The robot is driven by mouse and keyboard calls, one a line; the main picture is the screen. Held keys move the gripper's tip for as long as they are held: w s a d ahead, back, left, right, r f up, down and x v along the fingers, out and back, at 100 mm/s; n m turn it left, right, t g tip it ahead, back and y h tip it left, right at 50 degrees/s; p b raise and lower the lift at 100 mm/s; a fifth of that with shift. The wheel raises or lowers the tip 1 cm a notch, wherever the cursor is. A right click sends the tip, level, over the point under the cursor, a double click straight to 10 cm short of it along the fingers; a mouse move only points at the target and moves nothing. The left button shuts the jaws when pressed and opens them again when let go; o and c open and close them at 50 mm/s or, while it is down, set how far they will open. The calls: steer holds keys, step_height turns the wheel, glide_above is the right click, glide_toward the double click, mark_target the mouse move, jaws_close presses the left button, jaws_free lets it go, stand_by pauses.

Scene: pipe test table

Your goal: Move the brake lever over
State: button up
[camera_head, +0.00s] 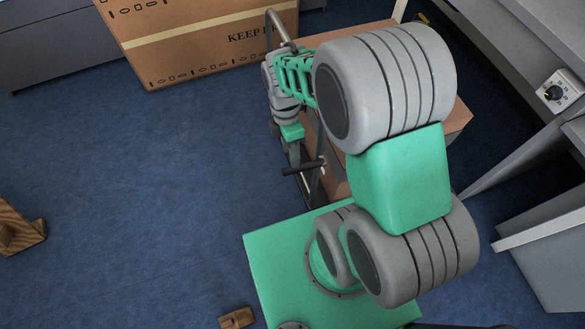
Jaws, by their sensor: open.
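A dark bar with a rounded end (300,168), which looks like the brake lever's handle, sticks out to the left beside the wooden table (455,118). My green and grey arm reaches over the table and bends down at its left edge. My gripper (306,186) is at the arm's lower end, close to the dark bar. It is open. The fingertips are small and partly hidden, so I cannot tell whether they touch the bar. My arm hides much of the table and whatever the bar is fixed to.
A grey bent pipe (272,28) rises at the table's far left corner. A cardboard box (190,45) stands behind. A grey desk frame and a dial box (560,92) are at the right. Wooden feet (20,232) show at the left. Blue floor (130,190) lies clear at left.

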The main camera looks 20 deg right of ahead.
mark_target(303, 167)
steer(key=f, duration=0.3)
steer(key=s+f, duration=0.1)
steer(key=f, duration=0.2)
steer(key=shift+s+f+b, duration=0.2)
steer(key=shift+f+b, duration=0.05)
steer(key=shift+b, duration=0.15)
jaws_close()
stand_by(0.9)
